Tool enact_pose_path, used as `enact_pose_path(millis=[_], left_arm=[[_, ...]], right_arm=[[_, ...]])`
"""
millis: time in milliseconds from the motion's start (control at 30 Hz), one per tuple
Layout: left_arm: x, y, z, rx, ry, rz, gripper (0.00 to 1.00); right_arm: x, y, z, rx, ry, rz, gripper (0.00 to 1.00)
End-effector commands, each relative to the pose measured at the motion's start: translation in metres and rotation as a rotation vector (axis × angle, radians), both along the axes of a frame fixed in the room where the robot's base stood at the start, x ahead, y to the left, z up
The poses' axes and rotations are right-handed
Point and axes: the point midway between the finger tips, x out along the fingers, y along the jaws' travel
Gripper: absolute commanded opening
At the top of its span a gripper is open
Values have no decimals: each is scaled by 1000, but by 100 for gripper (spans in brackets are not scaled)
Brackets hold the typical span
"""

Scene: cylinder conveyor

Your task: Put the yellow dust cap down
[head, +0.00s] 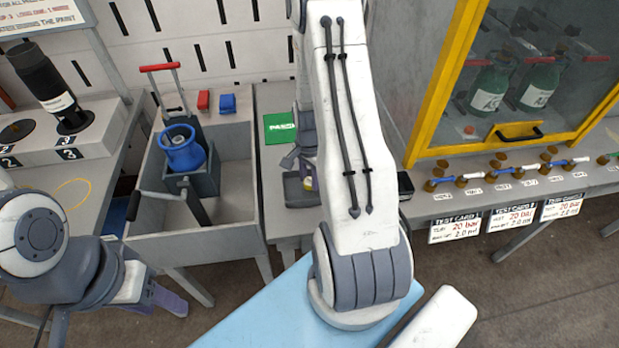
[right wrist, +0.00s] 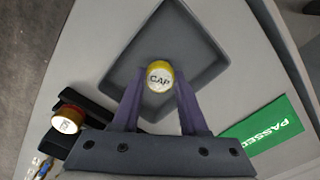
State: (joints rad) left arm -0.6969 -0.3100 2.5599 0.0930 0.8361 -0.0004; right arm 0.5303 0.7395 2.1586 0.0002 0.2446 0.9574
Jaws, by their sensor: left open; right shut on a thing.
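The yellow dust cap (right wrist: 159,77), marked CAP on its pale top, is between the fingertips of my right gripper (right wrist: 158,88) in the right wrist view. That gripper is shut on it. A shallow dark grey tray (right wrist: 165,40) lies beneath; I cannot tell whether the cap touches its floor. In the head view, my right arm hides part of the tray (head: 294,195), and only a sliver of the cap (head: 308,184) shows by the right gripper (head: 303,172). My left gripper (head: 170,302) is open and empty at the lower left, away from the tray.
A green PASSED card (right wrist: 265,128) lies beside the tray. A brass labelled piece (right wrist: 68,119) sits on a black holder on the other side. A grey bin (head: 231,200) with a blue-collared device (head: 182,150) stands left. A yellow-framed cabinet (head: 440,90) stands right.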

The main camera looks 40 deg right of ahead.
Motion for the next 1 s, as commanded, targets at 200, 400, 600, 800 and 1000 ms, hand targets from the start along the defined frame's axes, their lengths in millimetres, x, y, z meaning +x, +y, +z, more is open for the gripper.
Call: enact_pose_path(millis=[200,400,600,800,1000], left_arm=[[0,0,0,0,0,0,50],[0,0,-3,0,0,0,50],[0,0,-2,0,0,0,50],[0,0,-2,0,0,0,50],[0,0,0,0,0,0,50]], right_arm=[[0,0,-4,-1,-1,0,0],[0,0,-8,0,-1,0,0],[0,0,-7,-1,-1,0,73],[0,0,-6,-1,-1,0,73],[1,-1,9,-4,-5,0,73]])
